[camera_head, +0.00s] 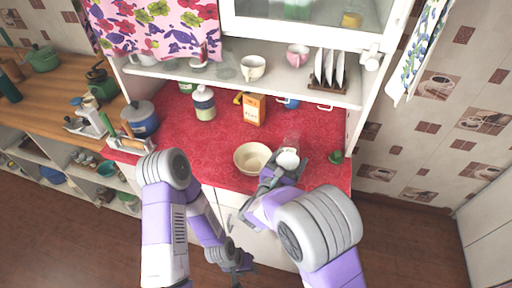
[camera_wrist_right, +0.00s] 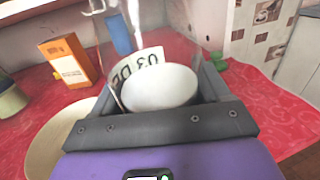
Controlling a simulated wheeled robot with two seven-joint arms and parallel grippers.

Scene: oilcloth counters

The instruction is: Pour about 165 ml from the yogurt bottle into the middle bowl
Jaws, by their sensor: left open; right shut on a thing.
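The yogurt bottle (camera_head: 289,158) is clear with white yogurt low inside. My right gripper (camera_head: 272,182) is shut on it, above the front of the red counter. In the right wrist view the bottle (camera_wrist_right: 158,88) stands between my fingers, with part of a printed label showing; I cannot tell its exact tilt. A cream bowl (camera_head: 243,158) is just left of the bottle, and its rim also shows in the right wrist view (camera_wrist_right: 38,150). It is the only bowl I make out on the red counter; its inside looks empty. My left gripper (camera_head: 240,264) is open, low in front of the counter.
An orange carton (camera_head: 253,109) and a white-capped jar (camera_head: 204,104) stand behind the bowl. A small green object (camera_head: 336,157) lies right of the bottle. A blue pot (camera_head: 140,119) is at the left. A shelf (camera_head: 235,86) with cups and a plate rack overhangs the back.

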